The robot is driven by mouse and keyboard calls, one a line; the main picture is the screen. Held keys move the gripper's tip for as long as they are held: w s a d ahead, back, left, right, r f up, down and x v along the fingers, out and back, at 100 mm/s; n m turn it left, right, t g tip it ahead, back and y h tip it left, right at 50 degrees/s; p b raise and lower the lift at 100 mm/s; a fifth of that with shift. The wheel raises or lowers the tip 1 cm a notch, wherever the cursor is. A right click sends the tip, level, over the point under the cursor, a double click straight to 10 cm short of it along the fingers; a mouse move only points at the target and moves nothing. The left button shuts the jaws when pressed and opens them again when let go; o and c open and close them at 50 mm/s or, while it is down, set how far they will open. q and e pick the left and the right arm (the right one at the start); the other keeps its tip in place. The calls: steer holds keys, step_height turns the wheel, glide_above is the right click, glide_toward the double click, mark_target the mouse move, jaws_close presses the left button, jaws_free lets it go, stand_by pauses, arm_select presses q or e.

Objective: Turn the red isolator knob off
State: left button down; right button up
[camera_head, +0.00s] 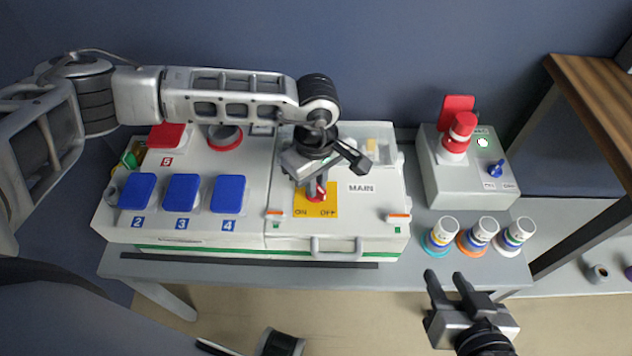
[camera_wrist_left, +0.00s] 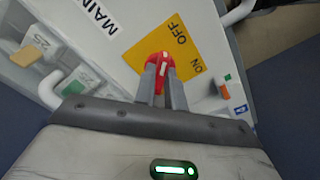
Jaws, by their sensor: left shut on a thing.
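The red isolator knob (camera_head: 317,194) sits on a yellow plate (camera_head: 329,211) marked ON and OFF, beside the MAIN label on the white panel. My left gripper (camera_head: 315,184) reaches down over the knob from above. In the left wrist view its two fingers (camera_wrist_left: 160,80) are shut on the red knob (camera_wrist_left: 161,60), which carries a white mark. The fingers hide part of the knob, so I cannot tell its exact angle. My right gripper (camera_head: 447,278) is open and empty, in front of the table's right part.
Blue covers (camera_head: 182,192) numbered 2, 3 and 4 and a red cover (camera_head: 168,135) numbered 5 lie left of the knob. A grey box (camera_head: 470,187) with a red plug and a blue switch stands right. Three ringed cylinders (camera_head: 479,235) stand before it. A handle (camera_head: 336,251) sticks out in front.

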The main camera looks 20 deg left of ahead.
arm_select(q)
steer(key=shift+w+n, duration=0.1)
steer(key=shift+n, duration=0.4)
steer(key=c, duration=1.5)
jaws_free()
steer(key=shift+o, duration=0.2)
step_height(320, 180, up, 16)
